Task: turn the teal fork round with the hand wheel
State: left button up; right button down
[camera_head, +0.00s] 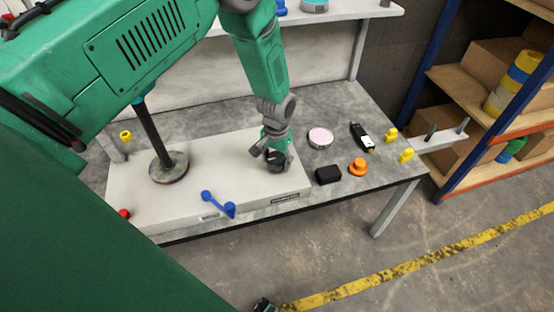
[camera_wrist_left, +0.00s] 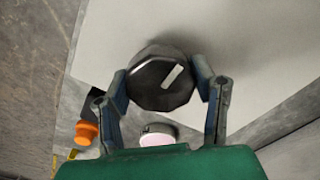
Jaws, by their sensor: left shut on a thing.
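The hand wheel (camera_head: 277,160) is a dark, faceted knob on the right part of the white box-shaped base. In the left wrist view the hand wheel (camera_wrist_left: 162,80) shows a white pointer mark slanting up to the right. My left gripper (camera_head: 275,152) is above it, with one finger on each side, shut on it; the fingers also show in the left wrist view (camera_wrist_left: 162,92). A black post (camera_head: 149,130) rises from a round disc on the base. A bit of teal (camera_head: 143,97) shows at its top, likely the fork; my arm hides the rest.
On the grey table right of the base are a pink-topped round tin (camera_head: 320,137), a black block (camera_head: 328,174), an orange knob (camera_head: 358,167), a black device (camera_head: 361,136) and yellow pieces (camera_head: 391,134). A blue handle (camera_head: 218,204) lies at the base's front. Shelving (camera_head: 480,110) stands at right.

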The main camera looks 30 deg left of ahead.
aim_at(277, 156)
pick_arm(q)
jog(key=o, duration=1.2)
jog(key=shift+w+r, duration=0.15)
jog(key=shift+w, duration=0.25)
jog(key=shift+c, duration=0.2)
jog(key=shift+s, duration=0.1)
notch_tip(277, 156, up, 12)
jog(key=shift+f, duration=0.2)
jog(key=shift+a, duration=0.1)
